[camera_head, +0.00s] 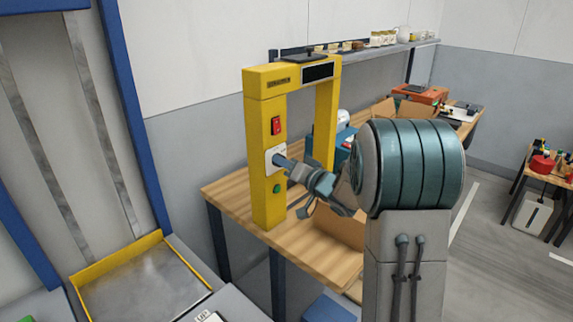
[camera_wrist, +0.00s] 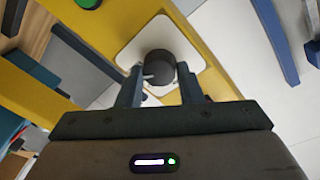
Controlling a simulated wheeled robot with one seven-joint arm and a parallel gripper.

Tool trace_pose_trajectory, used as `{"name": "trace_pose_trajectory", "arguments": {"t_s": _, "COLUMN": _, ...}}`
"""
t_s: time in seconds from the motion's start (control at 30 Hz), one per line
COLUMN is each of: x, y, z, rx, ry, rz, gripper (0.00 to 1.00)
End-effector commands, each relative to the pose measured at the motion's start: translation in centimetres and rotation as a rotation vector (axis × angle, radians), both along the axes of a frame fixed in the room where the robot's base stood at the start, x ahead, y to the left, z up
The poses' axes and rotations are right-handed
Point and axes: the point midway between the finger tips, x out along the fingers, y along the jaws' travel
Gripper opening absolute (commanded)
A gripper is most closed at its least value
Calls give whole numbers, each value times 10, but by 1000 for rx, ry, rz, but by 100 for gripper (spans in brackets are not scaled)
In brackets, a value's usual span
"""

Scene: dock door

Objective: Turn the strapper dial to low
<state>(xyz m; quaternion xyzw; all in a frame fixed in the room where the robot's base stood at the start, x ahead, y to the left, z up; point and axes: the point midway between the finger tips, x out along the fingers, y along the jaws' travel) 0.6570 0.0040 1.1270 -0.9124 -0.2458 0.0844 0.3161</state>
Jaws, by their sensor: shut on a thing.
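The strapper (camera_head: 265,160) is a yellow arch standing on a wooden bench. Its dial (camera_wrist: 158,66) is a dark round knob on a white plate (camera_wrist: 128,53), seen in the wrist view. In the head view the white plate (camera_head: 270,161) sits on the left post, between a red switch (camera_head: 276,125) and a green button (camera_head: 277,188). My gripper (camera_head: 284,162) reaches the dial from the right. In the wrist view my gripper (camera_wrist: 158,76) has its two fingers on either side of the dial, shut on it. The dial's pointer and markings cannot be read.
The wooden bench (camera_head: 310,252) holds a cardboard box (camera_head: 343,228) partly behind my arm. A shelf (camera_head: 365,47) with small items runs along the wall. A dock door frame (camera_head: 128,110) stands at the left. Open floor lies to the right.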

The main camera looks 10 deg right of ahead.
Motion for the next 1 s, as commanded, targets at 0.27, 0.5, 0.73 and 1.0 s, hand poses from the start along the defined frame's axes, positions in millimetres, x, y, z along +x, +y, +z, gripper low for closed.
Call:
{"name": "trace_pose_trajectory", "arguments": {"t_s": 0.27, "x": 0, "y": -1, "z": -5, "rx": -94, "ry": -69, "rz": -1, "gripper": 10}}
{"name": "trace_pose_trajectory", "arguments": {"t_s": 0.5, "x": 0, "y": -1, "z": -7, "rx": -256, "ry": -188, "rz": -2, "gripper": 10}}
{"name": "trace_pose_trajectory", "arguments": {"t_s": 0.73, "x": -1, "y": 0, "z": -7, "rx": -434, "ry": -316, "rz": -3, "gripper": 10}}
{"name": "trace_pose_trajectory", "arguments": {"t_s": 1.0, "x": -1, "y": 0, "z": -8, "rx": -642, "ry": -467, "rz": -2, "gripper": 10}}
